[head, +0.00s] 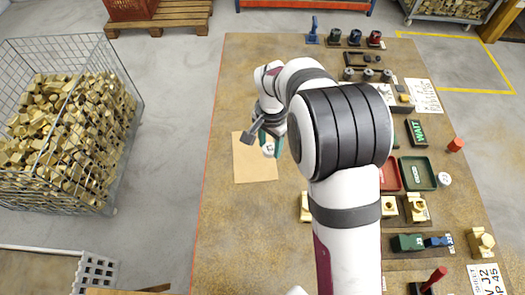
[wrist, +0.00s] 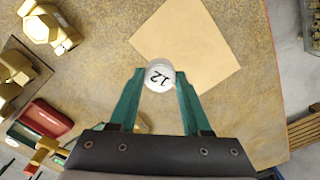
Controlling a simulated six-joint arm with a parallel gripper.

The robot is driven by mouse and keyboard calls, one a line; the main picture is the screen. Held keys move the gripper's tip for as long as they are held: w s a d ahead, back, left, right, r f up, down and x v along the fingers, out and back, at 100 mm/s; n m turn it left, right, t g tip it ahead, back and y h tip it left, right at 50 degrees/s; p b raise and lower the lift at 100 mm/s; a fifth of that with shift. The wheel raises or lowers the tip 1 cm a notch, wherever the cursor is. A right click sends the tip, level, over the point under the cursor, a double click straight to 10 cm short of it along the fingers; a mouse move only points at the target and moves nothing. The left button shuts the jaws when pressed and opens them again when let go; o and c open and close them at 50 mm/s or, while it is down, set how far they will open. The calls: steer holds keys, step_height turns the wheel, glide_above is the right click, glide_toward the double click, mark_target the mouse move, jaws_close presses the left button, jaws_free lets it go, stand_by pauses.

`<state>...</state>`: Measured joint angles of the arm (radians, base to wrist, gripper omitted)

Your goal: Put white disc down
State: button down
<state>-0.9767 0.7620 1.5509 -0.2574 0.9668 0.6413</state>
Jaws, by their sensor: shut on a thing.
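The white disc (wrist: 159,75) has a dark "12" on its face. In the wrist view it sits between the green fingertips of my gripper (wrist: 157,82), which is shut on it. In the head view my gripper (head: 270,143) and the white disc (head: 268,150) appear over the tan paper square (head: 256,170) on the brown table. The wrist view shows the tan square (wrist: 195,40) just beyond the disc. I cannot tell whether the disc touches the surface.
A red tray (head: 389,176) and a green tray (head: 418,173) lie on the right, with another white disc (head: 444,179) beside them. Brass fittings (head: 416,208) stand near them. A wire basket of brass parts (head: 65,130) stands left of the table. The table's left side is mostly clear.

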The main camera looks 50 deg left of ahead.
mark_target(263, 160)
steer(key=f, duration=0.1)
steer(key=a+f, duration=0.1)
steer(key=f, duration=0.3)
steer(key=shift+s+a, duration=0.3)
steer(key=shift+s, duration=0.1)
steer(key=shift+f, duration=0.15)
steer(key=shift+c, duration=1.8)
jaws_free()
